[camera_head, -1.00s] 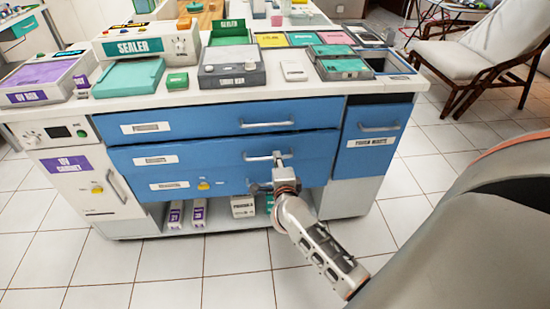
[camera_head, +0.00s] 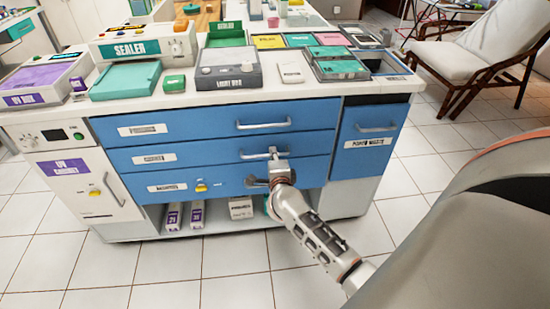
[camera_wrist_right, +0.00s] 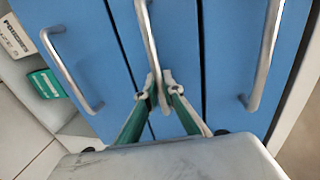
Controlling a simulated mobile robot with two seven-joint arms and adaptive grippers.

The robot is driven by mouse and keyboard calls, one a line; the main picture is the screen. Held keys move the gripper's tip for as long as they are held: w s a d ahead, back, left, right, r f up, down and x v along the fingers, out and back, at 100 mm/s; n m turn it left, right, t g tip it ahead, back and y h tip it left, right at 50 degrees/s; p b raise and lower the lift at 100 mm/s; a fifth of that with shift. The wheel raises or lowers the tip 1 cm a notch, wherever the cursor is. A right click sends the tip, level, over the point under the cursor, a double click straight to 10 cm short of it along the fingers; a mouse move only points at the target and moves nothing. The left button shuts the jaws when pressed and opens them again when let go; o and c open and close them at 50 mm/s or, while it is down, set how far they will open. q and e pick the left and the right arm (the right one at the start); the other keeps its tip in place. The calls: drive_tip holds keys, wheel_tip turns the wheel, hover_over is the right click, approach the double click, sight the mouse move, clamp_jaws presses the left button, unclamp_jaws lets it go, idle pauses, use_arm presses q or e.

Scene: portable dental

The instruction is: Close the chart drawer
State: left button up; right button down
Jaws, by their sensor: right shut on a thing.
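The blue drawer cabinet has three stacked drawers. The middle drawer (camera_head: 205,158), which I take as the chart drawer, has a white label too small to read surely. Its front looks flush, or nearly so, with the drawers above and below. My right gripper (camera_head: 274,157) is shut on this drawer's metal bar handle (camera_head: 256,155). In the right wrist view the fingertips (camera_wrist_right: 157,88) close around the handle bar (camera_wrist_right: 148,30), against the blue middle front (camera_wrist_right: 180,45). My left gripper is not in view.
The top drawer (camera_head: 200,124) and bottom drawer (camera_head: 225,183) look shut. The worktop holds a sealer (camera_head: 143,48) and a light box (camera_head: 228,70). Tiled floor in front is clear.

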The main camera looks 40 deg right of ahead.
drive_tip(key=shift+w+d+r, duration=0.2)
drive_tip(key=shift+w, duration=0.05)
drive_tip(key=c, duration=2.5)
unclamp_jaws()
drive_tip(key=shift+s+a+f, duration=0.1)
drive_tip(key=shift+s, duration=0.05)
drive_tip(key=v, duration=1.1)
drive_tip(key=shift+s+a, duration=0.2)
drive_tip(key=shift+s, duration=0.1)
